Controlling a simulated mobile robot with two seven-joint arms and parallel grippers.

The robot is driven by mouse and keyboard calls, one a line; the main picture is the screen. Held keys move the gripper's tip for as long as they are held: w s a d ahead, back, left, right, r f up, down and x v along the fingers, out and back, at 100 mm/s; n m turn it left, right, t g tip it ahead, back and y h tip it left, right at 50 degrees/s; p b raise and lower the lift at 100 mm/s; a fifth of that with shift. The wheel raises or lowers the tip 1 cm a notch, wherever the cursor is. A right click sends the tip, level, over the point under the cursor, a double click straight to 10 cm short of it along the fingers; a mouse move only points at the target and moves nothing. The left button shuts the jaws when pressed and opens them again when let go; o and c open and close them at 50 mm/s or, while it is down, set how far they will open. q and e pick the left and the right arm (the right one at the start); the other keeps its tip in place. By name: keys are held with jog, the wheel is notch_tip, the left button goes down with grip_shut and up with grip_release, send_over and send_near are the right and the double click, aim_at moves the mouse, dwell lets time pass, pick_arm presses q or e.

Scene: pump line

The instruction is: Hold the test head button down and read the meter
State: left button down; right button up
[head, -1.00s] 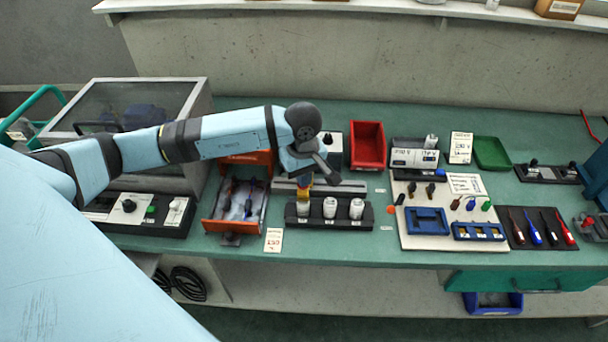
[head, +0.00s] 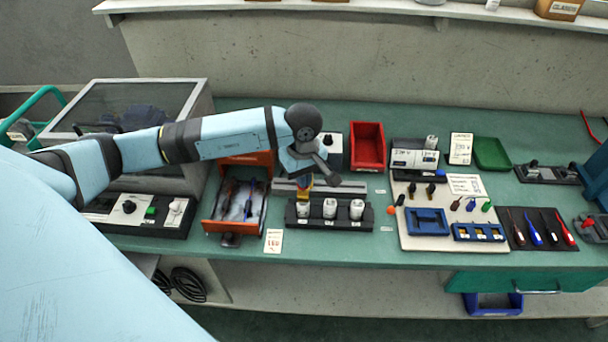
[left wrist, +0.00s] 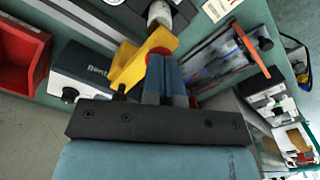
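The yellow test head (left wrist: 130,68) with its red button (left wrist: 157,52) stands by a white-capped vial (left wrist: 159,13) in the left wrist view. In the head view the test head (head: 304,182) is mostly hidden by my left gripper (head: 306,174). In the left wrist view the fingers (left wrist: 166,62) of that gripper are together, with nothing visible between them. Their tips are at the red button and seem to touch it; how far it is pressed I cannot tell. The meter (head: 415,158) has a pale face with dark characters too small to read. My right gripper is not in view.
A black rack (head: 330,222) holds white-capped vials. An open orange drawer (head: 209,222) with tools is left of it. A red bin (head: 367,145) and a box (left wrist: 88,78) with a knob are behind. A pale tool board (head: 420,243) lies right.

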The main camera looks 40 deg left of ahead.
pick_arm(q)
jog(key=shift+r+p, duration=1.35)
jog(key=shift+r, duration=2.15)
